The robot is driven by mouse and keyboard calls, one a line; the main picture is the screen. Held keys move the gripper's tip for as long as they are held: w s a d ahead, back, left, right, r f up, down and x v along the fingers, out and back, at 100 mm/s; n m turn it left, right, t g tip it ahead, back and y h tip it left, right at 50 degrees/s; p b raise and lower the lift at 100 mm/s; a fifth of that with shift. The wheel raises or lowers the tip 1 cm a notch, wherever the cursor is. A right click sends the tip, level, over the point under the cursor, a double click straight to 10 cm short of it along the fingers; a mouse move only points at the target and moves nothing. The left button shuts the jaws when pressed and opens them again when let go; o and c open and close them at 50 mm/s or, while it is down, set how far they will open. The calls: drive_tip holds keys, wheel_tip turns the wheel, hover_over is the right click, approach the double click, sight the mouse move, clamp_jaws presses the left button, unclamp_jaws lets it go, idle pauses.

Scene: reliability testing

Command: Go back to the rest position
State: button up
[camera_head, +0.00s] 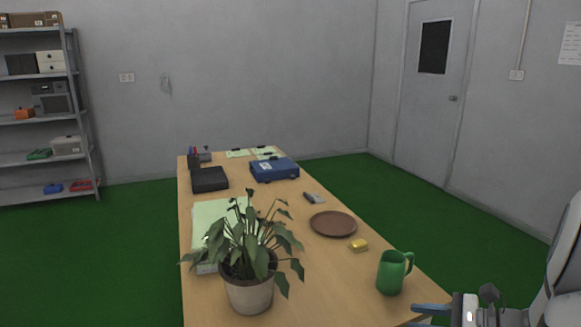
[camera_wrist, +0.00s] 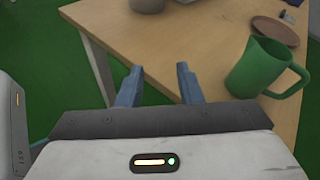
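My gripper (camera_wrist: 155,83) is open and empty in the wrist view, its two blue fingers apart in front of the table edge. In the head view my gripper (camera_head: 430,314) shows at the bottom right, partly cut off, by the near right part of the wooden table (camera_head: 330,290). A green pitcher (camera_head: 391,272) stands upright on the table close to it. The pitcher also shows to the right of the fingers in the wrist view (camera_wrist: 257,68), apart from them.
A potted plant (camera_head: 250,290) stands at the table's near left. Shelves (camera_head: 45,118) stand at the left wall. Green floor (camera_head: 400,190) is clear to the right.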

drive_tip(key=s+a+r+n+g+h+p, duration=0.2)
drive_tip(key=s+a+r+n+g+p, duration=0.15)
drive_tip(key=a+n, duration=0.2)
drive_tip(key=s+a+r+n+g+h+p, duration=0.2)
drive_tip(key=s+a+r+n+g, duration=0.15)
drive_tip(key=a+n, duration=0.2)
drive_tip(key=s+a+r+n+t+h+p, duration=0.1)
drive_tip(key=s+r+n+h+p, duration=0.3)
drive_tip(key=n, duration=0.7)
drive_tip(key=shift+s+a+r+t+h+p, duration=0.4)
drive_tip(key=shift+a+r+h+p, duration=0.45)
drive_tip(key=shift+r+h, duration=1.3)
drive_tip(key=shift+d+r, duration=0.1)
drive_tip(key=shift+d, duration=0.05)
